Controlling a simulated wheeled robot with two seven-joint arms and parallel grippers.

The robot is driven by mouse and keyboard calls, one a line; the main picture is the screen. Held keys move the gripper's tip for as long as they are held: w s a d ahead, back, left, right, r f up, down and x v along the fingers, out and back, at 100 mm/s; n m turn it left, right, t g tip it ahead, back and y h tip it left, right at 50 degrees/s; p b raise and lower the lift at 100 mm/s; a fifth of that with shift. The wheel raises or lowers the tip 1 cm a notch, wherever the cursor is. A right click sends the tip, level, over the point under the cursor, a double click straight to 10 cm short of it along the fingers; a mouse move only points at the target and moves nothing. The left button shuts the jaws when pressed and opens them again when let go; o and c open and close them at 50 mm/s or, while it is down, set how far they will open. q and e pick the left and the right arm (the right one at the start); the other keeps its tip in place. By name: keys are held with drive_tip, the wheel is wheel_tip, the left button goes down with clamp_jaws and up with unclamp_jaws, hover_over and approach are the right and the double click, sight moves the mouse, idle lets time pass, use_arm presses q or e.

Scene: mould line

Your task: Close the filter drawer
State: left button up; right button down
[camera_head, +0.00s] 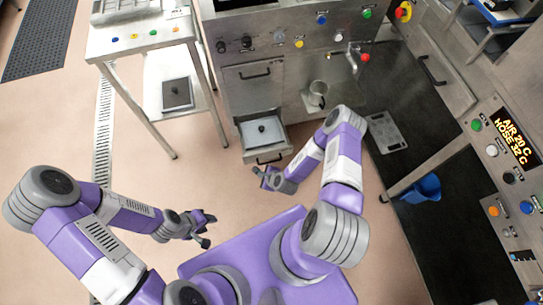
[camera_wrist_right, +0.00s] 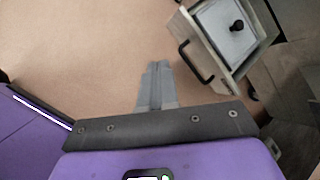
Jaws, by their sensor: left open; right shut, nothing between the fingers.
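The filter drawer (camera_head: 266,154) is pulled out low on the front of the steel machine. It holds a pale filter with a black knob (camera_head: 262,128) and has a dark bar handle on its front. In the right wrist view the drawer (camera_wrist_right: 238,79) is at the upper right, with its handle (camera_wrist_right: 195,62) facing the fingers. My right gripper (camera_head: 262,174) is just in front of the drawer, shut and empty; its fingers (camera_wrist_right: 157,70) show left of the handle, apart from it. My left gripper (camera_head: 209,229) is open and empty over the floor at lower left.
A closed drawer (camera_head: 252,80) sits above the open one. A steel side table (camera_head: 141,42) stands to the left, its leg near the drawer. A metal cup (camera_head: 317,93) and a blue bucket (camera_head: 421,188) are to the right. Floor in front of the drawer is clear.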

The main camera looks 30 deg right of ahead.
drive_tip(key=d+f+m+t+h, duration=0.2)
drive_tip(key=d+f+m+h, duration=0.4)
drive_tip(key=m, duration=0.5)
drive_tip(key=m+y+b, duration=0.2)
drive_tip(key=b, duration=0.3)
approach(270, 153)
wheel_tip(270, 153, down, 4)
drive_tip(key=w, duration=0.3)
drive_tip(key=shift+w+d, duration=0.25)
drive_tip(key=shift+d, duration=0.05)
drive_tip(key=shift+w+d+r+b, duration=0.1)
drive_tip(key=shift+w+b, duration=0.2)
drive_tip(key=shift+w, duration=0.1)
